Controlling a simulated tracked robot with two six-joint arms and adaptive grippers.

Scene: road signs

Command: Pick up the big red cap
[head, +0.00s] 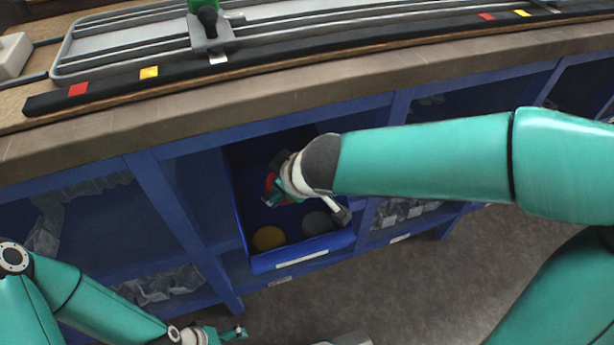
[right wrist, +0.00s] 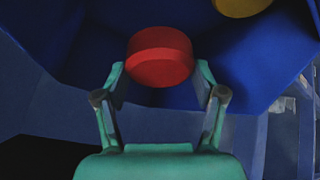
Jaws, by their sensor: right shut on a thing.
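The big red cap (right wrist: 160,57) is a thick round disc, seen in the right wrist view between the two fingertips of my right gripper (right wrist: 160,75). The fingers touch its sides and are shut on it. In the head view only a sliver of the red cap (head: 270,182) shows, as my right gripper (head: 278,190) and wrist cover most of it. It is inside or just above the open blue drawer (head: 303,258); its height above the drawer floor is unclear. My left gripper (head: 236,333) is at the bottom edge, away from the drawer; its opening is unclear.
A yellow cap (head: 268,238) and a grey cap (head: 317,223) lie at the front of the drawer. The drawer sits in a blue shelf frame under a wooden bench top (head: 300,90). Bagged parts (head: 405,210) are in neighbouring compartments. The floor (head: 400,275) in front is clear.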

